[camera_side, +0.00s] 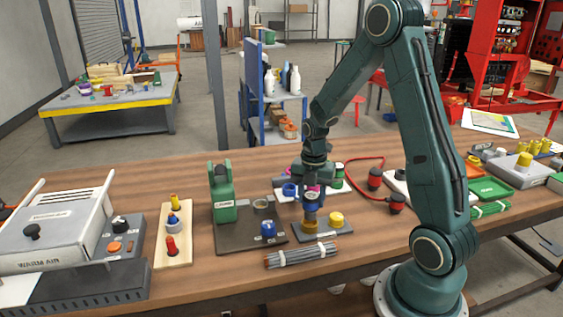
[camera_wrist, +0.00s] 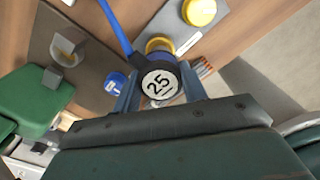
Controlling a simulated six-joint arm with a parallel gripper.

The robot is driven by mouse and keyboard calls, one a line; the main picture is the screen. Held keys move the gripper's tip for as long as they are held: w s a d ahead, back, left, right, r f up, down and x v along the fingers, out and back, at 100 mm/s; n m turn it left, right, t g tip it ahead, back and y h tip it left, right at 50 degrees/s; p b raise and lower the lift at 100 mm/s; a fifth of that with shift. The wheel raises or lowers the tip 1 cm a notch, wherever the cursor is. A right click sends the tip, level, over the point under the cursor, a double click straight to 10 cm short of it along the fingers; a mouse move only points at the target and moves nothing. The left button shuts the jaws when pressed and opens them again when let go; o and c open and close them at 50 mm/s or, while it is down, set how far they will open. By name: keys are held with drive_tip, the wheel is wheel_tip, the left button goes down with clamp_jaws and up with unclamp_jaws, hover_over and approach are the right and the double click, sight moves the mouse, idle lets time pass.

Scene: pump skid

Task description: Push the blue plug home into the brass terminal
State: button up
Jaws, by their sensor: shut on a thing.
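The blue plug (camera_side: 311,200) is held upright in my gripper (camera_side: 311,192), which points straight down. In the wrist view the plug shows its round top marked 25 (camera_wrist: 159,84), with a blue cable running off to the upper left. The fingers of my gripper (camera_wrist: 160,92) are on both sides of it. The brass terminal (camera_side: 309,221) is right under the plug, on a grey plate (camera_side: 329,245); its edge shows behind the plug top in the wrist view (camera_wrist: 158,44). The plug hides the terminal's mouth, so I cannot tell how deep it sits.
A yellow cap (camera_side: 336,219) stands on the same plate, right of the terminal. A dark plate with a green fixture (camera_side: 223,192) and a blue knob (camera_side: 268,230) is to the left. A cable bundle (camera_side: 301,256) lies in front. A red cable with dark connectors (camera_side: 374,178) is behind right.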

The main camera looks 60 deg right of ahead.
drive_tip(key=shift+f, duration=1.75)
idle(0.8)
drive_tip(key=o, duration=1.3)
drive_tip(key=shift+c, duration=0.2)
drive_tip(key=shift+r, duration=0.15)
wheel_tip(320, 180, up, 13)
drive_tip(key=shift+r, duration=0.3)
